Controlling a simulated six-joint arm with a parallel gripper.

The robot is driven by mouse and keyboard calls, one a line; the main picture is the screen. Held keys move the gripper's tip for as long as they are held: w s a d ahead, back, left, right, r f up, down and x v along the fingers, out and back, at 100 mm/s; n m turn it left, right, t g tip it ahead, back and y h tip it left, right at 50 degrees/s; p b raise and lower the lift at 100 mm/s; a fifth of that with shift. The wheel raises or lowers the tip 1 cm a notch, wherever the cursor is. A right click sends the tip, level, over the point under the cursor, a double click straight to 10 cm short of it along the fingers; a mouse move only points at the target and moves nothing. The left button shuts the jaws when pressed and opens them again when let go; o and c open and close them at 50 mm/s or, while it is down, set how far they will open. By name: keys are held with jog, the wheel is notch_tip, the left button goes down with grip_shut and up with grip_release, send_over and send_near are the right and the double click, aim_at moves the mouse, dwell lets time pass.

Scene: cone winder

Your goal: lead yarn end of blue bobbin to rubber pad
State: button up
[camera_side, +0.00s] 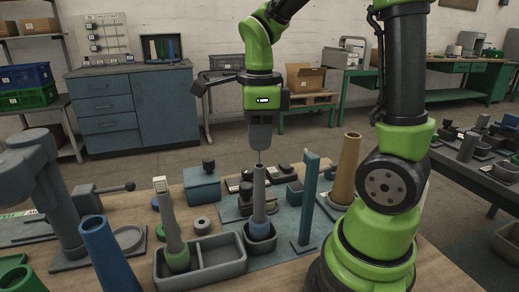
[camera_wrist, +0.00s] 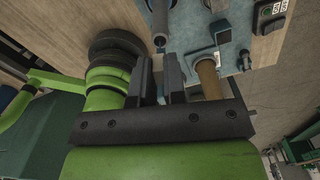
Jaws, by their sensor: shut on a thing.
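My gripper (camera_side: 260,148) points down just above a grey tapered tube with blue yarn at its base, the blue bobbin (camera_side: 259,205). The bobbin stands upright in a dark cup (camera_side: 261,243). A thin strand, the yarn end (camera_side: 259,158), shows between the gripper tip and the bobbin top. The grey tube top (camera_wrist: 160,38) shows beyond the fingertips. I cannot surely pick out the rubber pad among the small dark parts behind the bobbin.
A green-based bobbin (camera_side: 174,240) stands in a grey tray (camera_side: 222,270) to the left. A blue-grey post (camera_side: 307,200) and a tan cone (camera_side: 346,170) stand close on the right. A blue cone (camera_side: 108,255) stands front left. A blue-grey box (camera_side: 202,187) is behind.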

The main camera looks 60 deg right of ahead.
jog(key=shift+r, duration=4.8)
jog(key=s+d+f+m, duration=0.4)
jog(key=s+d+f, duration=0.3)
jog(key=d+f, duration=0.55)
jog(key=s+a, duration=0.2)
jog(key=s, duration=0.1)
jog(key=shift+s+a+r, duration=0.25)
jog(key=shift+r, duration=0.1)
